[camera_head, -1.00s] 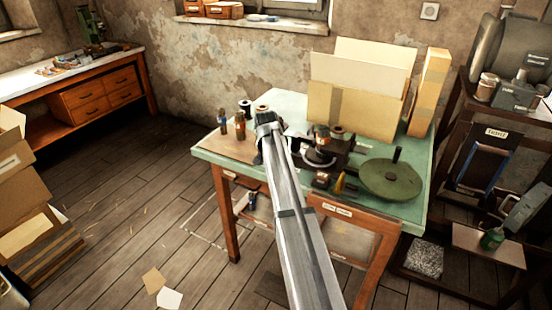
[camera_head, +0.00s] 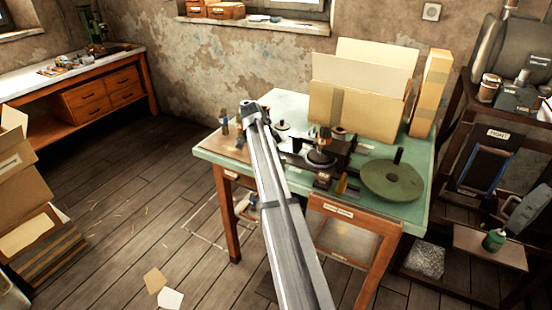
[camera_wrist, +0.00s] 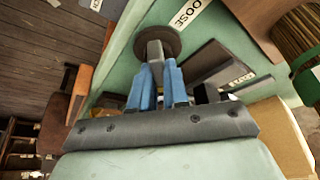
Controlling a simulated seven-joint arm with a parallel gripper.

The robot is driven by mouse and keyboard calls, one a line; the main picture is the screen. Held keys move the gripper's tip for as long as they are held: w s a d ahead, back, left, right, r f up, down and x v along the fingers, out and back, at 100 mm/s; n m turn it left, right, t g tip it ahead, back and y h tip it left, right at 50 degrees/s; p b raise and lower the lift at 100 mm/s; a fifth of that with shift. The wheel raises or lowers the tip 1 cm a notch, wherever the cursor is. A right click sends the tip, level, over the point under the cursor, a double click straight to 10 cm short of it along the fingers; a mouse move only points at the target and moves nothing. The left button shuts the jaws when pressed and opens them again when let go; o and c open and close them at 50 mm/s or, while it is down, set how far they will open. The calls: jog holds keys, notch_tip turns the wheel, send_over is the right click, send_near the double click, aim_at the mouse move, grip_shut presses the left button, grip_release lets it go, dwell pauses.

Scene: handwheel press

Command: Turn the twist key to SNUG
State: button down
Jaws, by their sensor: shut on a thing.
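In the wrist view, the two blue fingers of my gripper (camera_wrist: 157,82) are shut on the grey grip of the twist key (camera_wrist: 154,50). A round dark disc (camera_wrist: 173,42) lies around the key's base. A pale label (camera_wrist: 187,14) ending in "OOSE" is beside the disc. Another pale label (camera_wrist: 238,82) is partly covered and I cannot read it. In the head view, my arm ends over the left part of the green-topped table (camera_head: 210,150). The key and fingertips cannot be made out there.
A dark press-like device (camera_head: 320,158) stands right of my arm on the table. A green handwheel (camera_head: 392,181) is at the right front. Cardboard boxes (camera_head: 358,98) stand at the back. A small bottle (camera_head: 224,125) is left of my arm.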

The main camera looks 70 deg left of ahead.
jog(key=shift+f+m+h, duration=0.2)
jog(key=shift+m+h, duration=0.4)
jog(key=shift+m, duration=0.9)
jog(key=c, duration=1.1)
grip_release()
jog(key=shift+a+r, duration=0.1)
jog(key=shift+r, duration=0.1)
jog(key=v, duration=1.3)
jog(key=shift+r, duration=0.3)
